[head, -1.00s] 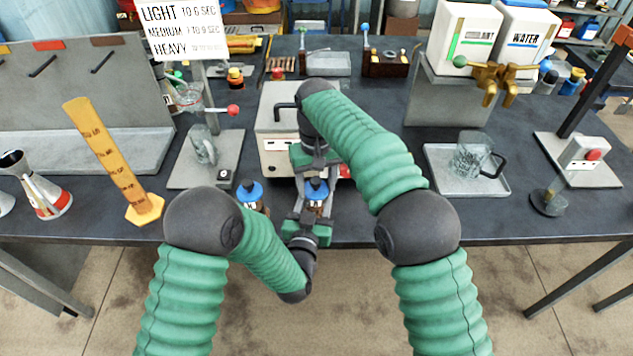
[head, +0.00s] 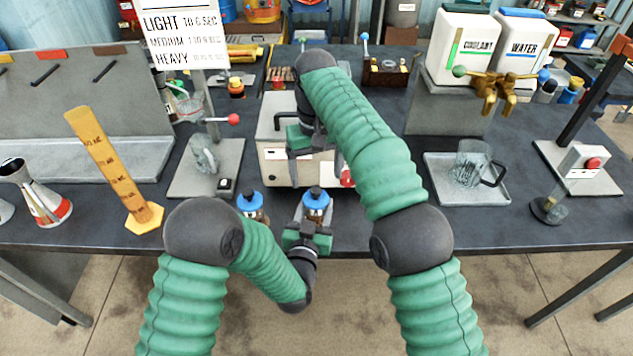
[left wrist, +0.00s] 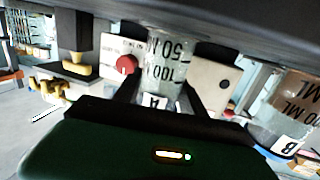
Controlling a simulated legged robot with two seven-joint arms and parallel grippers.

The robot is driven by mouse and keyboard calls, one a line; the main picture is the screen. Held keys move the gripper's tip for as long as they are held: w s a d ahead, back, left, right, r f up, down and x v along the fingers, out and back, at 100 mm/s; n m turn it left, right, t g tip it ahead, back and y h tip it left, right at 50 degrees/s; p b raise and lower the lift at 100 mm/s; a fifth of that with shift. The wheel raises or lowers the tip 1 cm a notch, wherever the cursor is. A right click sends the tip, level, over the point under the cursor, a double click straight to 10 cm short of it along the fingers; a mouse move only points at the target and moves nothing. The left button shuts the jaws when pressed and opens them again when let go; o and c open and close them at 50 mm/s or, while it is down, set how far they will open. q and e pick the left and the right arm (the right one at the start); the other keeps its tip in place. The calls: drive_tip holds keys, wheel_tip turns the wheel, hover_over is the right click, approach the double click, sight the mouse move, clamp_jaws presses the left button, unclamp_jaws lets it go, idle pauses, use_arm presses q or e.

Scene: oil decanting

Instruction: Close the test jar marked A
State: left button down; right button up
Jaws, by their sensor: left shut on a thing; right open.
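The test jar marked A (left wrist: 168,72) shows its A label and volume marks in the left wrist view, between my left gripper's fingers. In the head view my left gripper (head: 313,220) is shut on this jar at the table's front edge. A blue cap (head: 315,197) is on top of it; how tight it is, I cannot tell. My right gripper (head: 316,162) is open, just behind and above the cap, apart from it. A second blue-capped jar (head: 251,203) stands to the left; its B label shows in the left wrist view (left wrist: 288,144).
A white box-shaped machine (head: 272,130) stands right behind the jars. A yellow measuring cylinder (head: 110,165) is at left, and a tray with a glass mug (head: 470,165) at right. The table between machine and right tray is mostly clear.

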use_arm(q)
drive_tip(key=c, duration=0.6)
unclamp_jaws()
use_arm(e)
drive_tip(key=shift+f+b, duration=0.65)
drive_tip(key=shift+b, duration=0.05)
use_arm(q)
drive_tip(key=p+v, duration=0.6)
drive_tip(key=v, duration=1.1)
drive_tip(key=shift+f, duration=0.1)
use_arm(e)
wheel_tip(320, 180, up, 7)
drive_tip(key=shift+f, duration=0.2)
use_arm(q)
drive_tip(key=shift+w, duration=0.1)
